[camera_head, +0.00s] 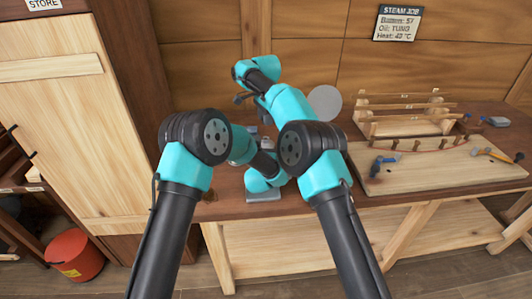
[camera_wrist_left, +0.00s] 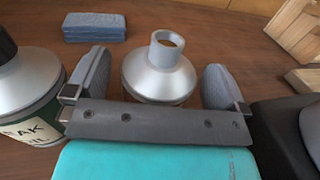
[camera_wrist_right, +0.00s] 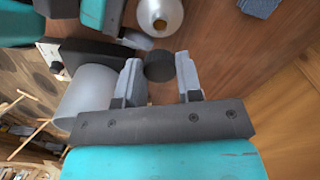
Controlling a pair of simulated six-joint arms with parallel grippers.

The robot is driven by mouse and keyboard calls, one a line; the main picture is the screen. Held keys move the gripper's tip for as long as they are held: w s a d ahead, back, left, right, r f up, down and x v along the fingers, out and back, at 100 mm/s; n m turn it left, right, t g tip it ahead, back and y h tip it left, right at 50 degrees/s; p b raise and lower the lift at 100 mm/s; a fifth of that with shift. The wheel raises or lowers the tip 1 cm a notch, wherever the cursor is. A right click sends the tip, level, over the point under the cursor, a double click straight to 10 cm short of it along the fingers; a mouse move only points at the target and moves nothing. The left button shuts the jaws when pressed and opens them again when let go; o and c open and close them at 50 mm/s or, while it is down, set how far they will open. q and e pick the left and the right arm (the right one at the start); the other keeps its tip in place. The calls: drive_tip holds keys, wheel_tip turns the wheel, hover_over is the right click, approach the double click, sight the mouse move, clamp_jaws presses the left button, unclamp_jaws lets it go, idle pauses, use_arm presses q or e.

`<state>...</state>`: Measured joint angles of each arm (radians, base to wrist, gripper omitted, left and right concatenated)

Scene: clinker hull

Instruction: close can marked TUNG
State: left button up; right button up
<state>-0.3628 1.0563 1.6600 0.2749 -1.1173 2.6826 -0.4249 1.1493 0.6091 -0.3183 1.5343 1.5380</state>
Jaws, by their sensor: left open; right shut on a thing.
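In the left wrist view an open can (camera_wrist_left: 160,75) with a silver shoulder and bare grey neck stands upright between the spread fingers of my left gripper (camera_wrist_left: 157,88). Its label is hidden, so I cannot read its marking. My right gripper (camera_wrist_right: 160,74) is shut on a small black cap (camera_wrist_right: 160,66), held off the bench. An open can top (camera_wrist_right: 160,14) shows beyond the cap in the right wrist view, apart from it. My arms hide most of the cans in the head view.
A second can (camera_wrist_left: 30,95) with a black cap and green label, partly reading "AK", stands left of the open one. A blue-grey block (camera_wrist_left: 94,27) lies behind. In the head view, a wooden rack (camera_head: 400,118) and a board with tools (camera_head: 440,165) occupy the bench's right side.

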sight(266, 138)
use_arm(q)
drive_tip(key=shift+w+d, duration=0.1)
drive_tip(key=shift+w, duration=0.55)
drive_tip(key=shift+c, duration=0.4)
drive_tip(key=c, duration=1.2)
use_arm(e)
drive_tip(key=shift+f, duration=2.5)
